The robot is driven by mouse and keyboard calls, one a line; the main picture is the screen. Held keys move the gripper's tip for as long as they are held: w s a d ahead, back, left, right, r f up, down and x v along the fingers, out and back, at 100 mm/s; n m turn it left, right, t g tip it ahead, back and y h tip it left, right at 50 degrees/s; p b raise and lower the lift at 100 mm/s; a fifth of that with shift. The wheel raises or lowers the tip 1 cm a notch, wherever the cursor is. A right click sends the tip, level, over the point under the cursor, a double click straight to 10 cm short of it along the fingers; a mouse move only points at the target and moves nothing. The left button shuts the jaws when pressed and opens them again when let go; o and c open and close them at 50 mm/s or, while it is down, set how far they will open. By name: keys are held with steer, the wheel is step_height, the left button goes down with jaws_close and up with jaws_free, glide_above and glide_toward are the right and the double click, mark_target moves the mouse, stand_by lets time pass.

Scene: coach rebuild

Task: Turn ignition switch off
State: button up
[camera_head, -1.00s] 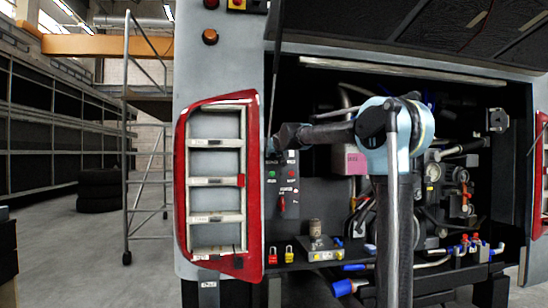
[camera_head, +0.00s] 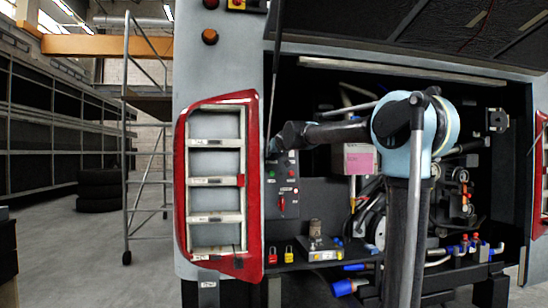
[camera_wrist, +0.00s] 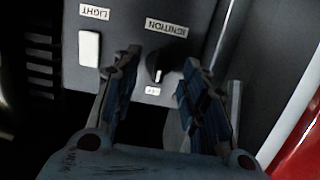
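The ignition switch (camera_wrist: 155,67) is a dark knob on a grey panel in the wrist view. An upside-down IGNITION label (camera_wrist: 167,27) is above it, and a small white label (camera_wrist: 153,90), apparently OFF, is below. My gripper (camera_wrist: 162,64) is open, with one finger on each side of the knob. A gap shows between each fingertip and the knob; contact is not visible. In the head view my gripper (camera_head: 274,148) is at the top of the control panel (camera_head: 284,190), left of the engine bay, and the ignition switch is hidden there.
A white light switch (camera_wrist: 89,48) with a LIGHT label is left of the knob in the wrist view. The red-framed tail-light panel (camera_head: 184,190) is close left of my gripper. Padlocks (camera_head: 280,256) sit below the control panel. The engine bay opens to the right.

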steer(key=shift+f+v, duration=0.2)
steer(key=shift+v, duration=0.85)
steer(key=shift+f+v, duration=0.25)
steer(key=shift+v, duration=0.8)
steer(key=shift+s, duration=0.1)
steer(key=v, duration=1.2)
steer(key=s+d+f+m+g+h, duration=0.1)
steer(key=s+d+f+g+h, duration=0.1)
steer(key=s+d+f, duration=0.5)
steer(key=s+d+f+m+g+h, duration=0.1)
steer(key=d+f+g+h, duration=0.1)
steer(key=d+f, duration=0.65)
steer(key=s+d+f+m+g+h, duration=0.1)
steer(key=s+d+f, duration=0.35)
steer(key=f, duration=0.65)
steer(key=s+d+f+g, duration=0.2)
steer(key=s+f+g, duration=0.2)
steer(key=s+f, duration=0.8)
steer(key=s+d+f+g, duration=0.1)
steer(key=s+f+g, duration=0.2)
steer(key=s+f, duration=0.9)
step_height(320, 180, down, 3)
steer(key=shift+s+d+f+g+y, duration=0.15)
steer(key=shift+s+d+g+y, duration=0.2)
steer(key=shift+d+g+y, duration=0.05)
